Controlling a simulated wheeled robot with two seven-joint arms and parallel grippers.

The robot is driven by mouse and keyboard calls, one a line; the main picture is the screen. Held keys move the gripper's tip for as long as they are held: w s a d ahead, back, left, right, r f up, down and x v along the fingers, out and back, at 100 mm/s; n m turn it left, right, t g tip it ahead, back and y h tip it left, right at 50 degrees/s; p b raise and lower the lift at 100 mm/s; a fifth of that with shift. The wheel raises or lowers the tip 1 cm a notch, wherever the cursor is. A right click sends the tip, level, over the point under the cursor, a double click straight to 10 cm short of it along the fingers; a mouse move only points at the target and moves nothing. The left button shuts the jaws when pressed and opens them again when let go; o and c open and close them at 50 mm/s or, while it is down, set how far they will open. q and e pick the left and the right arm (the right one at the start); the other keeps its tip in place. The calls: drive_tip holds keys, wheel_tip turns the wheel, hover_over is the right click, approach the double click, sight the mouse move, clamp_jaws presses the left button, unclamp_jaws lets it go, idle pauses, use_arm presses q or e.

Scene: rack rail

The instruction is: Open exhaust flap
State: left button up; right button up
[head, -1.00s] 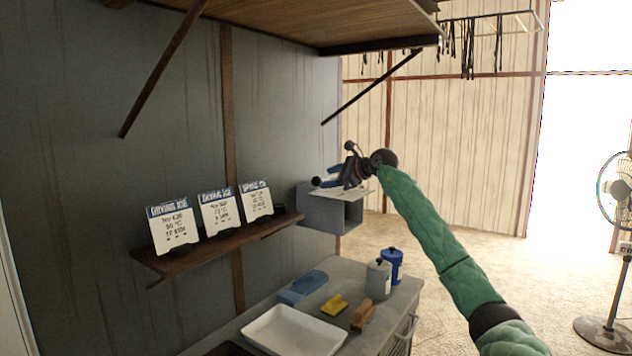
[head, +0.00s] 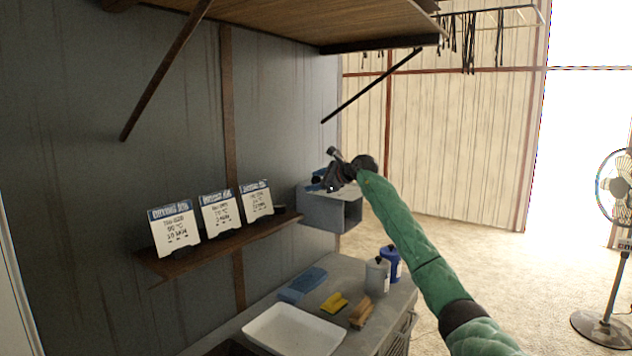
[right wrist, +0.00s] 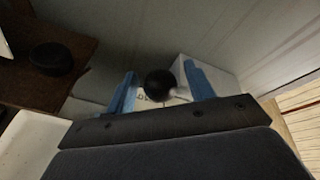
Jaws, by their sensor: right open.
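A grey metal box (head: 325,211) is fixed to the wall past the end of the small shelf, its open side facing right. I take it for the exhaust housing; which part is the flap I cannot tell. My right gripper (head: 320,182) is at the top of this box and hides part of it. In the right wrist view, a round black knob (right wrist: 160,84) lies between the two open blue fingers of the right gripper (right wrist: 160,74). Gaps show at both sides of the knob; contact is not visible. A pale box-like surface shows behind it. My left gripper is not in view.
The small wall shelf (head: 160,264) holds three printed cards (head: 222,212). Below, the counter (head: 385,310) carries a white tray (head: 292,331), a yellow sponge (head: 334,303), a brush (head: 361,312), a grey canister (head: 377,275) and a blue canister (head: 391,262). A fan (head: 614,190) stands right.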

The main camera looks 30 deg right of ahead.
clamp_jaws()
